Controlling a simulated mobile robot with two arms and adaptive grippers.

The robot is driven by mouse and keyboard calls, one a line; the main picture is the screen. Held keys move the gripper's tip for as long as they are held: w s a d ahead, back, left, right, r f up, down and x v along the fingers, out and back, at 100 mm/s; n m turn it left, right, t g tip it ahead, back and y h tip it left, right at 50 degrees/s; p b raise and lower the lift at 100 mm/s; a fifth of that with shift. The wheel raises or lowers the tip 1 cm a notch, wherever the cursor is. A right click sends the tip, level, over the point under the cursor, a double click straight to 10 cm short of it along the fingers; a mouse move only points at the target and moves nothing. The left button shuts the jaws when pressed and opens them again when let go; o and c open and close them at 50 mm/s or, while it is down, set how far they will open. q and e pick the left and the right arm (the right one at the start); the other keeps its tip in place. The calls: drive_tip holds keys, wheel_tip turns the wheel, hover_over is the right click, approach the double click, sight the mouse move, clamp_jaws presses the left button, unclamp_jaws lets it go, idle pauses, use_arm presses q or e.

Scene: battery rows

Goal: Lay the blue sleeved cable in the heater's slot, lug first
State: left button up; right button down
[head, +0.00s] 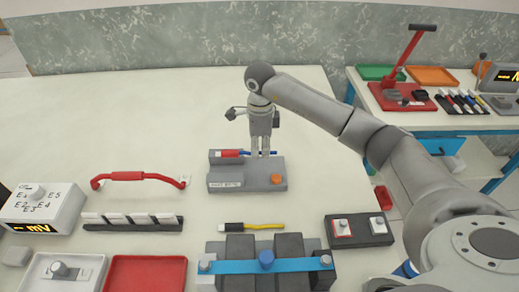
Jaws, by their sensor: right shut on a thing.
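The heater (247,181) is a low grey block with a label on its front, an orange knob on its right and a raised part at its left end. The blue sleeved cable (273,153) lies level at its back, with a red and white part (229,153) at its left end, at the raised part. I cannot tell how deep the cable sits in the slot, and the lug is not clear. My right gripper (263,154) points down behind the heater's middle, shut on the blue cable. My left gripper is not in view.
A yellow cable (252,226) with a black end lies in front of the heater. Dark cells under a blue strap (290,265) stand nearest. A red handle (140,176), a meter (42,207) and a red tray (147,275) are left. The table's back is clear.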

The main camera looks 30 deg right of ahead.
sight(260, 170)
idle(0.3)
drive_tip(key=shift+f+b, duration=2.65)
drive_tip(key=shift+f, duration=0.7)
drive_tip(key=c, duration=1.3)
unclamp_jaws()
